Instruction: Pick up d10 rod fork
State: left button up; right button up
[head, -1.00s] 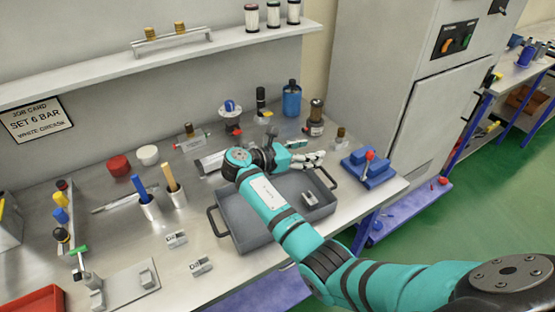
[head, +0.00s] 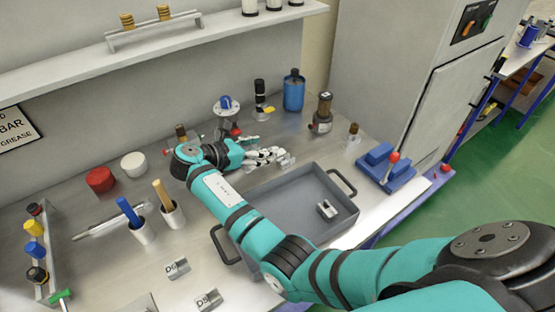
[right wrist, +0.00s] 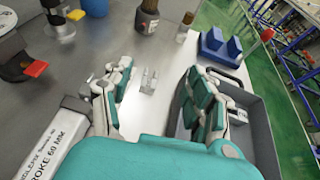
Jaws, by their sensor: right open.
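My right gripper (head: 272,157) is open above the bench just behind the grey tray. In the right wrist view its spread fingers (right wrist: 160,78) have a small grey metal fork-like piece (right wrist: 149,82) between and beyond them, lying on the bench and not gripped. I cannot read a label on it; in the head view it is mostly hidden by the fingers. Two grey blocks stand left of the tray: one marked what looks like D6 (head: 178,267), the other what looks like D8 (head: 208,299). My left gripper is not in view.
The grey tray (head: 283,182) holds a small metal block (head: 327,209). A cylinder marked stroke 60 mm (right wrist: 50,140) lies beside the gripper. A blue fixture (head: 383,166), a brown-topped fitting (head: 322,112) and a blue bottle (head: 293,92) stand near the right and back.

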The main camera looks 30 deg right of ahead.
aim_at(289, 156)
notch_tip(289, 156, down, 5)
jog(key=b, duration=0.4)
jog(key=shift+r, duration=0.2)
jog(key=shift+w+f+b, duration=0.15)
jog(key=shift+f+b, duration=0.65)
jog(key=shift+f, duration=0.05)
jog(key=shift+d+f, duration=0.1)
jog(key=shift+w+d+f, duration=0.1)
jog(key=shift+d, duration=0.25)
jog(key=p+x, duration=0.1)
jog(key=x, duration=0.4)
jog(key=shift+d, duration=0.25)
jog(key=p+x, duration=0.1)
jog(key=x, duration=0.4)
jog(key=shift+d+f, duration=0.1)
jog(key=shift+d, duration=0.25)
jog(key=shift+a, duration=0.1)
jog(key=shift+c, duration=0.7)
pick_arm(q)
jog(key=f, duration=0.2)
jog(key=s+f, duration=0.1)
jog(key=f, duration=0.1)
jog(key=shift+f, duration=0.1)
pick_arm(e)
grip_shut()
